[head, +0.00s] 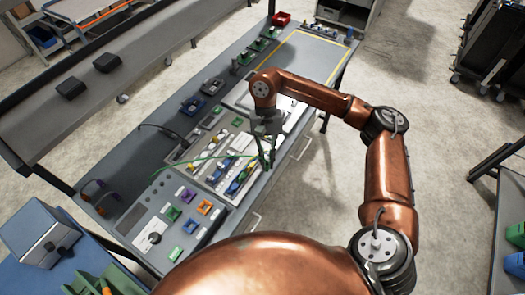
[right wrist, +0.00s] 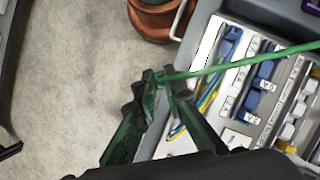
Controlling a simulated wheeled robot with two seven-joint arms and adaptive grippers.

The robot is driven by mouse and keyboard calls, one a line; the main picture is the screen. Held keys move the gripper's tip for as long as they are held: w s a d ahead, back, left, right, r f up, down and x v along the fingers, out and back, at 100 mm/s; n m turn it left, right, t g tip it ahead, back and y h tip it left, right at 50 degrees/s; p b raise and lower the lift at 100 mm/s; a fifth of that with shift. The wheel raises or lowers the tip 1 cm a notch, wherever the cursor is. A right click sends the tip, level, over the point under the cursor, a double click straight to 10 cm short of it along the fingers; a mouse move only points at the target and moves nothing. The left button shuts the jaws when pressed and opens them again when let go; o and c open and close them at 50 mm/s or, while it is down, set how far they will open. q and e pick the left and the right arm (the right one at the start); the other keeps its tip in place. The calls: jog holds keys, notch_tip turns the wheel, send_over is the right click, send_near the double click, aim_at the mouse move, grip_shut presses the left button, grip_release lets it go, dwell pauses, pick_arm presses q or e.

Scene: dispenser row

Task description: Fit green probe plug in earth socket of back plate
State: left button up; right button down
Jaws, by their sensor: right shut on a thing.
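My right gripper (head: 265,158) hangs over the right side of the workbench, fingers pointing down. In the right wrist view its dark green-tinted fingers (right wrist: 160,84) are shut on the green probe plug, which is mostly hidden between the tips. A green lead (right wrist: 240,64) runs from the tips to the right; in the head view this lead (head: 205,157) stretches left across the bench. A light panel with blue modules and coloured wires (right wrist: 207,95) lies beyond the fingers, apart from them. I cannot make out the earth socket. My left gripper does not show.
The grey workbench (head: 190,85) carries several trays and small devices. A control panel with coloured buttons (head: 153,238) is at its near end. A red bin (head: 281,19) stands at the far end. A yellow-outlined area (head: 310,55) is clear.

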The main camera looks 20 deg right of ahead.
jog(key=shift+w+a+f+n+t+h+b, duration=0.25)
jog(key=shift+w+f+n+t+h+b, duration=0.75)
jog(key=shift+w+n, duration=3.9)
jog(key=shift+w+a+f+n+t+h+b, duration=0.35)
jog(key=shift+w+n+t+h, duration=0.75)
jog(key=shift+w+n, duration=3.75)
jog(key=shift+w+a+f+n+t+h+b, duration=0.15)
jog(key=shift+w+f+n+t+h+b, duration=0.95)
jog(key=shift+w+n, duration=3.8)
jog(key=shift+w+f+t+y+p, duration=0.1)
jog(key=shift+f+t+y+p, duration=0.3)
jog(key=shift+y, duration=0.3)
jog(key=shift+f, duration=0.2)
jog(key=shift+f, duration=0.45)
jog(key=shift+f, duration=0.55)
